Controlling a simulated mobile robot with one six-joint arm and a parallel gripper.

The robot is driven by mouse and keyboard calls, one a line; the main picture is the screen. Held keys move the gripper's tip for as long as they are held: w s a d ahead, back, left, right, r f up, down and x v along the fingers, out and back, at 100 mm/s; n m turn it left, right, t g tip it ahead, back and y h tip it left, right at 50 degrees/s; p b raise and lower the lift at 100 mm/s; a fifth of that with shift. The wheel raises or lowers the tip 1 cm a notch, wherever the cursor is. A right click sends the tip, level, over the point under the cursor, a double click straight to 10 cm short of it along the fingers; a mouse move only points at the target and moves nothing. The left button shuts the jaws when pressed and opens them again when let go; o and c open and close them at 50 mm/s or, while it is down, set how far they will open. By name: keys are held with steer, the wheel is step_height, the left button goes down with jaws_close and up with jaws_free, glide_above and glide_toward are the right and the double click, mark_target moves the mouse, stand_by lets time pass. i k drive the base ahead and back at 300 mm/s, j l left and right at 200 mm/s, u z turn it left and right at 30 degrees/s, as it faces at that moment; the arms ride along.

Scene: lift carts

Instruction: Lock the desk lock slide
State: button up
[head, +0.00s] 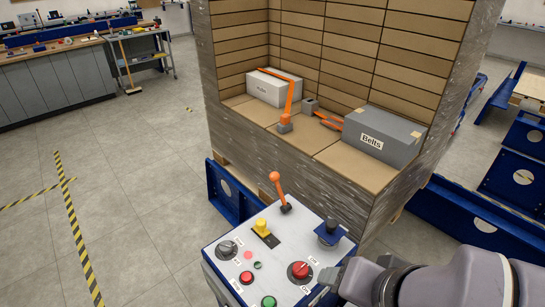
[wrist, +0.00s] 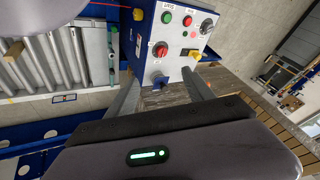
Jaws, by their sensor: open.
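The control desk (head: 228,262) stands low in the middle of the head view, with a white top and blue sides. A yellow slide (head: 262,227) sits in a black slot near the desk's far left part; I take it as the lock slide. It also shows in the wrist view (wrist: 196,56), right of the red knob. My gripper (wrist: 162,80) is open and empty in the wrist view, its fingers pointing at the desk's edge near a blue-based knob. The slide is beyond the right finger, apart from it. In the head view my arm comes in from the lower right; my fingertips cannot be made out there.
The desk top also carries an orange-handled lever (head: 280,190), a black-knobbed joystick (head: 328,231), a red knob (head: 299,270), a rotary dial (head: 228,248) and several buttons. A wrapped pallet load (head: 300,165) stands behind it. Open floor (head: 130,230) lies to the left.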

mark_target(260, 227)
steer(key=i+j+z, duration=0.15)
steer(key=j, duration=0.85)
steer(key=j+z, duration=0.15)
steer(key=j, duration=0.85)
steer(key=i+j, duration=0.15)
steer(key=i, duration=0.15)
steer(key=i+z, duration=0.05)
